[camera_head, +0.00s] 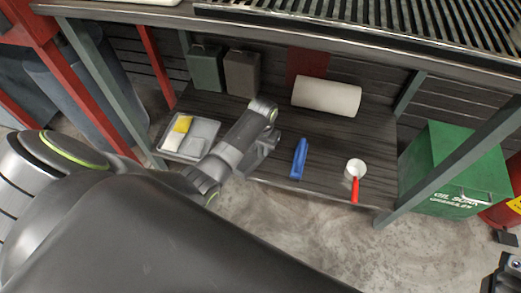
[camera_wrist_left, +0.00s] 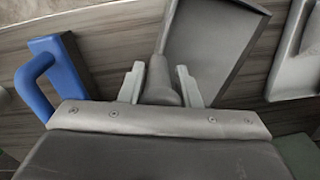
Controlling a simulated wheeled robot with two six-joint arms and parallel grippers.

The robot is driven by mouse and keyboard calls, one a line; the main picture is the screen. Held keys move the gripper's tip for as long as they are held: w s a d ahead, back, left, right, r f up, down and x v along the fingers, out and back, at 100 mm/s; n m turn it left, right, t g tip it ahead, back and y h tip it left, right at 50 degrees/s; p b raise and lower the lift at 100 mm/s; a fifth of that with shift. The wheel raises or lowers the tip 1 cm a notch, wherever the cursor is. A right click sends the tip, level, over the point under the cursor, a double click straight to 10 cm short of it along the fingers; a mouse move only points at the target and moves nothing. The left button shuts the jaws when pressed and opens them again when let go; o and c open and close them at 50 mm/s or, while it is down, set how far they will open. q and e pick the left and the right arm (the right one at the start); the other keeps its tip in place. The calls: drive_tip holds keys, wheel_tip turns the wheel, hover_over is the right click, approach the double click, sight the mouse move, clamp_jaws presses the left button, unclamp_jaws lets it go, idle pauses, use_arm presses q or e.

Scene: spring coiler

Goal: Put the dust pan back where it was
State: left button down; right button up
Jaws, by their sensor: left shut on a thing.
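The grey dust pan (camera_wrist_left: 210,45) shows in the left wrist view, its pan toward the top and its handle (camera_wrist_left: 160,80) toward me. My left gripper (camera_wrist_left: 162,85) has its two fingers on either side of the handle and is shut on it. In the head view my left gripper (camera_head: 266,112) is over the lower wooden shelf, between the tray and the blue object; there my arm and gripper hide most of the dust pan. I cannot tell whether the pan touches the shelf.
A grey tray (camera_head: 165,144) with a yellow-and-white item lies left on the shelf (camera_head: 328,143). A blue handled object (camera_head: 299,158), a white roll (camera_head: 326,96) and a white cup-like item with a red handle (camera_head: 355,190) lie right. The bench top overhangs the shelf; a green box (camera_head: 450,165) stands right.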

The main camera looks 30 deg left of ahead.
use_arm(q)
drive_tip(key=c, duration=1.1)
unclamp_jaws()
drive_tip(key=shift+o, duration=0.2)
